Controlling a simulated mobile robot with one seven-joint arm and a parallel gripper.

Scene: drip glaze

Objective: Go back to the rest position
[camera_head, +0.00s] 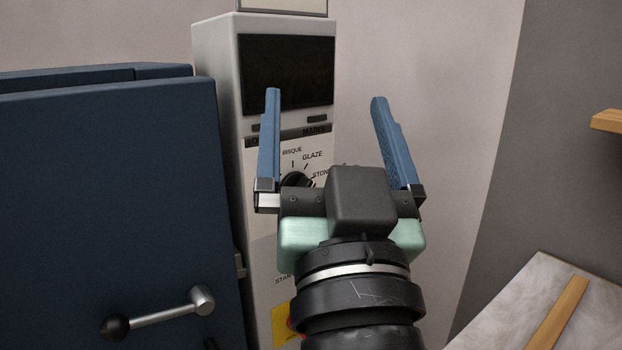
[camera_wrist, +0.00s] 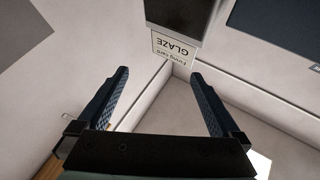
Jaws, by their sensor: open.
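My gripper (camera_head: 326,100) is open and empty, with its two blue fingers spread wide and pointing up in the head view. It is in front of a pale control cabinet (camera_head: 218,90) with a dark screen (camera_head: 287,73) and a dial (camera_head: 297,180) marked with words such as BISQUE and GLAZE. The gripper partly hides the dial and the lower panel. In the wrist view, the open fingers (camera_wrist: 158,98) have nothing between them but a wall corner and part of a card reading GLAZE (camera_wrist: 176,48) beyond.
A large dark blue door (camera_head: 105,200) with a metal handle (camera_head: 160,312) fills the left. A pale worktop (camera_head: 535,290) with a wooden strip (camera_head: 556,318) is at lower right. A wooden shelf edge (camera_head: 607,121) juts in at right. Bare wall lies right of the cabinet.

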